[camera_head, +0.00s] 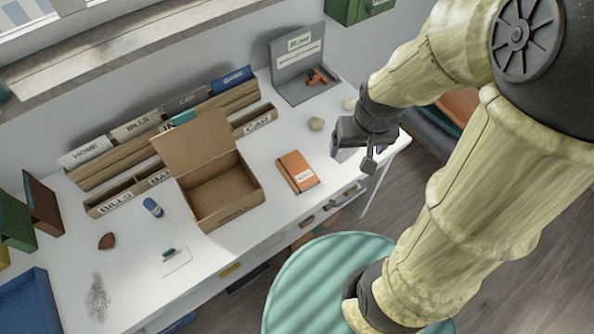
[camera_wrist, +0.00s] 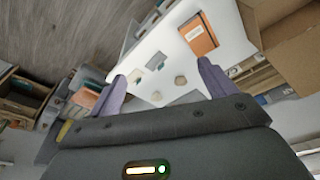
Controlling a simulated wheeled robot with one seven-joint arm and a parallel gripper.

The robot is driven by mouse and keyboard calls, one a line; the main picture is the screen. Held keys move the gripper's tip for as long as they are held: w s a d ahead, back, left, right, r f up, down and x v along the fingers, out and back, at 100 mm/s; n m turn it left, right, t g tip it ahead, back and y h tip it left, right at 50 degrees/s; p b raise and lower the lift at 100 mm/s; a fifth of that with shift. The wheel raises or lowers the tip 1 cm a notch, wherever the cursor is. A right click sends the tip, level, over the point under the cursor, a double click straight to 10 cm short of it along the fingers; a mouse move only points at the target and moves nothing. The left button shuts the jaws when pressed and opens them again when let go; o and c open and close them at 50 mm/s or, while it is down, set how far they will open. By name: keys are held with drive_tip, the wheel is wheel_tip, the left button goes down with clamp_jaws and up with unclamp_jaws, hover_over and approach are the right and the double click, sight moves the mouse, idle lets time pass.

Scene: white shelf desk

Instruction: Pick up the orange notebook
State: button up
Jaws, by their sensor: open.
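The orange notebook (camera_head: 296,170) lies flat on the white desk, just right of the open cardboard box, with a white label on its cover. It also shows in the wrist view (camera_wrist: 202,42), near the top right. My gripper (camera_head: 357,160) is above the right end of the desk, to the right of the notebook and apart from it. In the wrist view its two purple fingers (camera_wrist: 163,72) are spread wide with nothing held between them.
The open cardboard box (camera_head: 240,203) stands left of the notebook. Behind are labelled file organizers (camera_head: 133,125) and a grey sign stand (camera_head: 297,87). A round stone (camera_head: 316,124) lies behind the notebook. A teal striped round seat (camera_head: 300,285) is in front of the desk.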

drive_tip(key=shift+o, duration=1.4)
drive_tip(key=w+a+f+n+g+b, duration=0.1)
drive_tip(key=w+a+f+n, duration=0.1)
drive_tip(key=w+a+f, duration=0.2)
drive_tip(key=w+a, duration=0.2)
drive_tip(key=shift+w+n, duration=0.4)
drive_tip(key=w+a+f+n+g, duration=0.1)
drive_tip(key=w+a+f+n, duration=0.1)
drive_tip(key=w+a+f, duration=0.2)
drive_tip(key=a, duration=0.3)
drive_tip(key=shift+f+b, duration=0.2)
drive_tip(key=shift+b, duration=0.2)
drive_tip(key=p, duration=0.1)
hover_over(297, 170)
wheel_tip(297, 170, down, 12)
drive_tip(key=shift+s+a+f, duration=0.1)
drive_tip(key=shift+s+a, duration=0.05)
drive_tip(key=shift+w+f+p, duration=0.15)
drive_tip(key=shift+f+p, duration=0.25)
drive_tip(key=shift+f, duration=0.95)
drive_tip(key=shift+w+f+p, duration=0.1)
drive_tip(key=shift+f+p, duration=0.3)
drive_tip(key=shift+f, duration=0.9)
